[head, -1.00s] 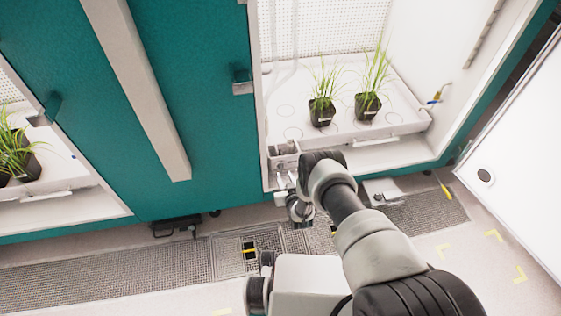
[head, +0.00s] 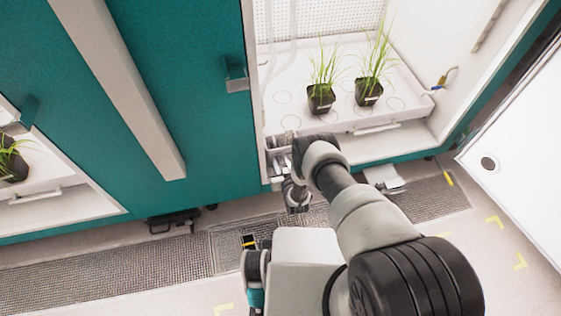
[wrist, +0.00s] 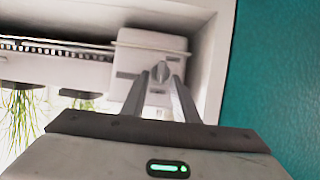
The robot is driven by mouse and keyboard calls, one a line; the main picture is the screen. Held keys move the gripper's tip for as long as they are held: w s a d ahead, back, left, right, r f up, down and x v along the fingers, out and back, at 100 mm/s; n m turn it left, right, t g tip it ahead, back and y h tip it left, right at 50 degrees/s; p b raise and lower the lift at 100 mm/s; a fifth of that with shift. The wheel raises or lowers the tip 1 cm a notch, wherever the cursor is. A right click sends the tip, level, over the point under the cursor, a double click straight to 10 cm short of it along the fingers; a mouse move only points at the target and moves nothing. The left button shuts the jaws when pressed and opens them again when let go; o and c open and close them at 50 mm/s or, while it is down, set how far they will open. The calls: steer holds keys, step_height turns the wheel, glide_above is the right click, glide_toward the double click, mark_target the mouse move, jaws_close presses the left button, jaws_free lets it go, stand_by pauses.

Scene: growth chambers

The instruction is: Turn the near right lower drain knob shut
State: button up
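A small pale box (wrist: 128,88) carries a grey knob (wrist: 161,72) on its face in the wrist view. My gripper (wrist: 160,77) points at this face. Its two fingers are apart, with the knob seen between their tips; a gap shows and I cannot tell whether either finger touches it. In the head view my gripper (head: 281,168) is at the box (head: 281,145) in the lower left corner of the open right chamber. My arm and wrist hide most of the knob area there.
A white tray (head: 284,84) with two potted grasses (head: 320,98) (head: 368,92) fills the chamber. A teal door panel (head: 185,75) stands left. An open white door (head: 525,150) is at right. Floor grating (head: 100,272) runs along the front.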

jaws_close()
steer(key=shift+r, duration=0.1)
steer(key=shift+w, duration=0.1)
